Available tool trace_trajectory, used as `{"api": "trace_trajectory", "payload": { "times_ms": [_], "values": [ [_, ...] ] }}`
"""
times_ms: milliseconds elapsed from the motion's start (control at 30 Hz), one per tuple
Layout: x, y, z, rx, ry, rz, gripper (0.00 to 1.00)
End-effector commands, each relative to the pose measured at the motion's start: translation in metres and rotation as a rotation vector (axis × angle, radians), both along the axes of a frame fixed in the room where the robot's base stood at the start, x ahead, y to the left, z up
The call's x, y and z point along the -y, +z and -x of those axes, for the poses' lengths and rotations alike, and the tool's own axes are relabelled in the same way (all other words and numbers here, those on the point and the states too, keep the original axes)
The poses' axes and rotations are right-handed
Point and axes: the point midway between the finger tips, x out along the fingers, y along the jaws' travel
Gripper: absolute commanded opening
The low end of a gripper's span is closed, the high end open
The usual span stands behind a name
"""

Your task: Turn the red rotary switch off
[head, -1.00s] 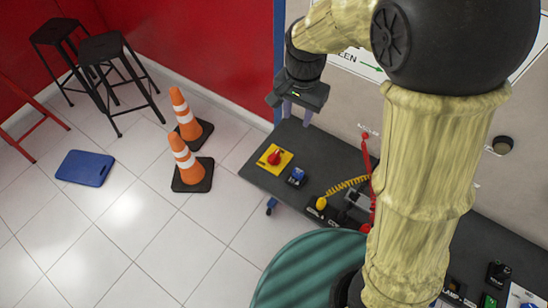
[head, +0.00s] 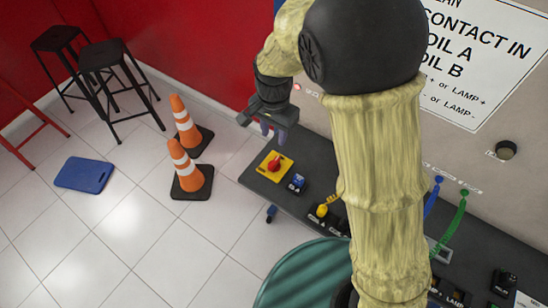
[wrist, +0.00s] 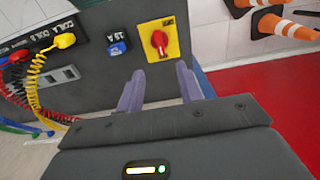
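The red rotary switch (head: 275,163) is a red knob on a square yellow plate (head: 285,173), set at the far left end of the dark bench panel. It also shows at the top middle of the wrist view (wrist: 160,41). My gripper (head: 267,133) is above and just behind the switch in the head view. In the wrist view the two purple fingers (wrist: 160,68) are apart with nothing between them, and the knob lies beyond their tips. The fingers do not touch the knob.
A blue 10 A breaker (wrist: 117,42) sits beside the switch. Yellow plugs (wrist: 64,41) and coiled leads are farther along the panel. A large labelled board (head: 475,60) stands behind the bench. Orange cones (head: 189,172) stand on the open floor to the left.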

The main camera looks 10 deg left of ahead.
Motion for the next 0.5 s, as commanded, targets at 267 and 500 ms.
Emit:
{"api": "trace_trajectory", "payload": {
  "times_ms": [267,500],
  "values": [
    [0.001,-0.05,0.001,-0.005,-0.002,0.003,0.36],
    [0.001,-0.093,0.001,-0.004,-0.002,0.003,0.36]
  ]
}}
